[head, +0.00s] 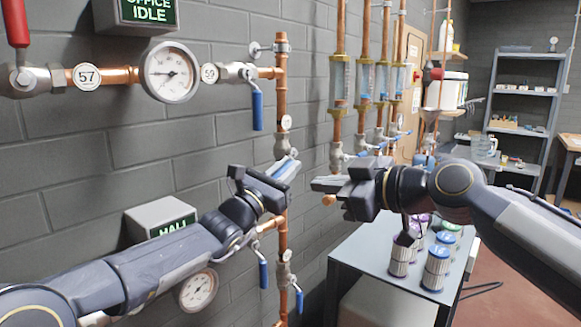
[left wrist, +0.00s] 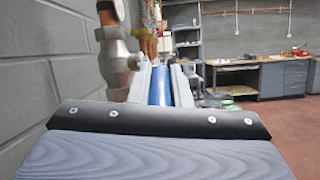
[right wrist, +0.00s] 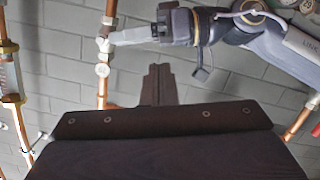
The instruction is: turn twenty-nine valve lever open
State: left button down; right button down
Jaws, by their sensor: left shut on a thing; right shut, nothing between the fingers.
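A valve (head: 282,146) sits on the vertical copper pipe, below a small round tag (head: 286,122) too small to read. Its blue lever (left wrist: 158,88) lies between the fingers of my left gripper (head: 284,170). The lever points out from the wall along the fingers, and the valve's metal body (left wrist: 117,62) is at the left in the left wrist view. My left gripper is shut on this lever and partly hides it. My right gripper (head: 320,184) is shut and empty, to the right of the left one. Its closed fingers (right wrist: 157,85) show in the right wrist view.
A gauge (head: 171,72) and a blue-levered valve (head: 257,108) are on the upper pipe. Another blue lever (head: 263,274) hangs below. Flow tubes (head: 342,82) stand behind the grippers. A grey cart (head: 362,250) with several canisters is at lower right.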

aim_at(290, 161)
notch_tip(290, 161, up, 4)
jog(key=w+y, duration=0.2)
jog(key=w, duration=0.1)
jog(key=shift+n+t+h, duration=0.3)
jog(key=x, duration=0.3)
jog(key=f+x, duration=0.1)
jog(key=x, duration=0.2)
jog(key=f+x, duration=0.1)
jog(key=x, duration=0.2)
jog(key=shift+w+d, duration=0.15)
jog(key=shift+w, duration=0.3)
jog(key=shift+w+f, duration=0.3)
jog(key=shift+f, duration=0.4)
pick_arm(q)
jog(key=shift+f, duration=0.1)
pick_arm(e)
jog(key=shift+f, duration=0.1)
